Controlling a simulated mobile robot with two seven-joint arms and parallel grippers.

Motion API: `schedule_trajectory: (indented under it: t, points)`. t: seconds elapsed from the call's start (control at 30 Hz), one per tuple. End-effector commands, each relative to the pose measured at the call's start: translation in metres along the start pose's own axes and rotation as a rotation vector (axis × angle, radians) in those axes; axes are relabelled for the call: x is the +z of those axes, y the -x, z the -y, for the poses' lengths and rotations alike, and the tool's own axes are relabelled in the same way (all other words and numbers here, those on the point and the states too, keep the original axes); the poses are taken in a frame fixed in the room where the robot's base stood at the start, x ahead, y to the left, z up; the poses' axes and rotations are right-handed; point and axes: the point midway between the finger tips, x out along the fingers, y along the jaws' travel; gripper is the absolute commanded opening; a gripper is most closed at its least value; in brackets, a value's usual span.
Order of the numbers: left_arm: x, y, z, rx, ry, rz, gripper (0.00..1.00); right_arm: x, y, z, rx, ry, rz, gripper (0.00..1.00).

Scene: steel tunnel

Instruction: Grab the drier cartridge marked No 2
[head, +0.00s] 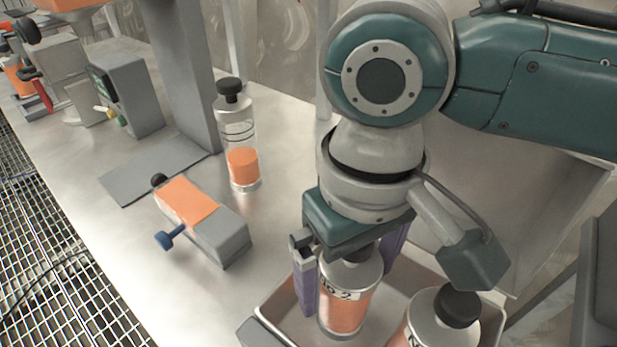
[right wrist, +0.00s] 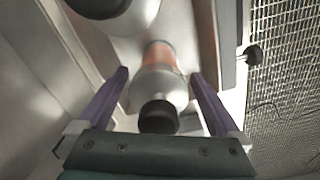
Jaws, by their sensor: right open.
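The drier cartridge marked No 2 (head: 347,297) stands in a shallow metal tray at the bottom of the head view. It is a clear cylinder with orange filling, a black cap and a white label, partly covered by my gripper. My right gripper (head: 348,272) is open above and around it, with one purple finger on each side. In the right wrist view the cartridge (right wrist: 158,88) lies between the two spread fingers (right wrist: 160,90), with a gap on both sides. My left gripper is not in view.
A second black-capped cartridge (head: 438,318) stands close by in the tray (head: 275,300). Another cartridge (head: 240,140) stands on the steel bench (head: 150,245). A grey and orange block with a blue knob (head: 203,220) lies left of the tray. A grey post (head: 185,75) rises behind.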

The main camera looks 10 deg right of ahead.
Motion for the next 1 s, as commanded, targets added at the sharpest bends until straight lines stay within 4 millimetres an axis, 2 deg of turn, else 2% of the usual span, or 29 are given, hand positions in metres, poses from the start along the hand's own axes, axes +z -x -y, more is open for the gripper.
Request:
schedule_trajectory:
  t: [0.07, 0.3, 1.0]
  points:
    - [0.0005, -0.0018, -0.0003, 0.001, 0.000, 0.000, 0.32, 0.0002, -0.0058, 0.0001, 0.000, 0.001, 0.000, 1.00]
    - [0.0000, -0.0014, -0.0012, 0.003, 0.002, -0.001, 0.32, 0.0000, -0.0059, 0.0000, 0.000, 0.001, -0.001, 0.98]
    - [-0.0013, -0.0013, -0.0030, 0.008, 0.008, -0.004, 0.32, -0.0002, -0.0055, -0.0003, 0.000, 0.001, -0.001, 0.19]
